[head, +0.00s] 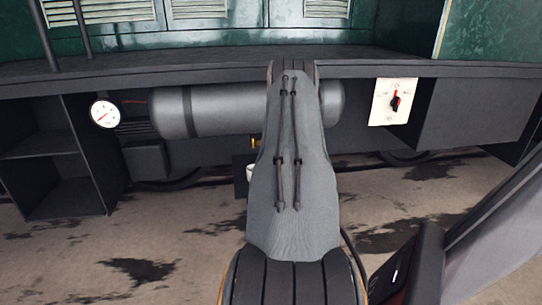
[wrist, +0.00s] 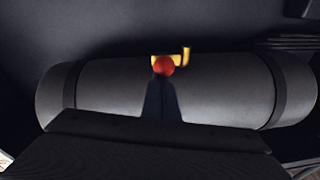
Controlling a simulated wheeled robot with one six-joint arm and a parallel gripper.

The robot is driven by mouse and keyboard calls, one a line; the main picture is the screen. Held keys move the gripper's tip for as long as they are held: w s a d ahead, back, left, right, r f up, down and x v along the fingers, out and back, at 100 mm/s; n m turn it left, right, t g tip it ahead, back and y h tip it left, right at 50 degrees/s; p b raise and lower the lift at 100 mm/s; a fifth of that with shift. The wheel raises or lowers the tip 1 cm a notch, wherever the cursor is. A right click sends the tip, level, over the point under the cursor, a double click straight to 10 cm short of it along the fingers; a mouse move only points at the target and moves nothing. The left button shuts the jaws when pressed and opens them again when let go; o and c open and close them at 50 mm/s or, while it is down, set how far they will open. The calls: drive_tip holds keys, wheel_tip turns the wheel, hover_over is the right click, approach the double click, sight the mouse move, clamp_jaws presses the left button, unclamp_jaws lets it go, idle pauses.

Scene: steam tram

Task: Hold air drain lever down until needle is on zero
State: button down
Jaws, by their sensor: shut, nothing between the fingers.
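The air drain lever (wrist: 164,67) has a red ball end and a brass-yellow body, and sits on the grey air tank (wrist: 105,92) in the wrist view. A small yellow part of it (head: 256,141) shows beside my arm in the head view. My gripper (wrist: 163,83) is shut and empty, its tips just below the red ball in the picture. I cannot tell whether they touch it. The round white gauge (head: 105,113) is left of the tank in the head view. Its needle is too small to read surely. My arm hides the tank's middle.
A pale plate with a black and red switch (head: 395,101) is right of the tank. A dark open shelf (head: 65,160) stands at the left. The dark tram edge (head: 180,70) runs above the tank. The stained floor (head: 190,240) below is mostly clear.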

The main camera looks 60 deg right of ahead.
drive_tip(key=s+a+r+p, duration=0.1)
drive_tip(key=s+a+p, duration=0.4)
drive_tip(key=s+a, duration=0.2)
drive_tip(key=shift+s+a+r, duration=0.15)
drive_tip(key=shift+s, duration=0.9)
drive_tip(key=shift+w, duration=0.1)
